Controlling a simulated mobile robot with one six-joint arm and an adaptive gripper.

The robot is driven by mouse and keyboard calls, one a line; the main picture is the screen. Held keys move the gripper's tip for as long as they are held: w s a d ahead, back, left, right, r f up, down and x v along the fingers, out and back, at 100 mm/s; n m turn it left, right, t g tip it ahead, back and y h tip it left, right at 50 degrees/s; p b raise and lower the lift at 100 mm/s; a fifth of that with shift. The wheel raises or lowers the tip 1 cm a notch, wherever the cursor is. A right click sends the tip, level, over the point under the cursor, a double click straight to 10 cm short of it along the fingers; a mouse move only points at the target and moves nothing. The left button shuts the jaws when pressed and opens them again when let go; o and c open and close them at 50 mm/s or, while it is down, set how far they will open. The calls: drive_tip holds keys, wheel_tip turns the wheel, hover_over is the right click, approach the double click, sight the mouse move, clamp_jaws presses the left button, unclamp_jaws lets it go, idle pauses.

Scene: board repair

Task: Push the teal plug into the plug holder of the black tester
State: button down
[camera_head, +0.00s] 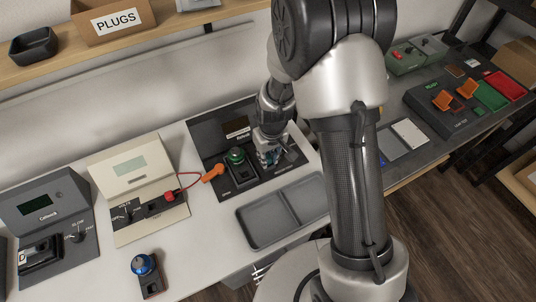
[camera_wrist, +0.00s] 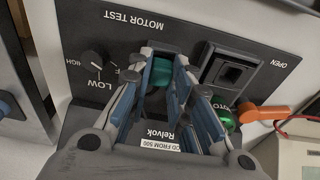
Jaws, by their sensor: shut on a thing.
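The black tester (camera_head: 218,128) stands against the wall; its panel (camera_wrist: 190,28) fills much of the wrist view, labelled MOTOR TEST. My gripper (camera_head: 268,156) is over the tester's right part. In the wrist view my gripper (camera_wrist: 160,80) is shut on the teal plug (camera_wrist: 161,72), whose sides the fingers partly cover. The plug is low at the panel, by a small dark housing (camera_wrist: 150,51) that looks like the plug holder. I cannot tell how deep the plug sits in it. In the head view my gripper mostly hides plug and holder.
An orange plug (camera_head: 213,172) lies at the tester's left edge. A grey tray (camera_head: 262,229) is in front.

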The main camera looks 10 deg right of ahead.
drive_tip(key=c, duration=1.4)
unclamp_jaws()
drive_tip(key=shift+o, duration=0.2)
drive_tip(key=shift+o, duration=1.3)
drive_tip(key=shift+r, duration=0.1)
drive_tip(key=shift+r+p, duration=1.1)
drive_tip(key=shift+r, duration=0.3)
drive_tip(key=shift+r, duration=0.1)
drive_tip(key=shift+r+p, duration=2.2)
drive_tip(key=shift+r, duration=0.7)
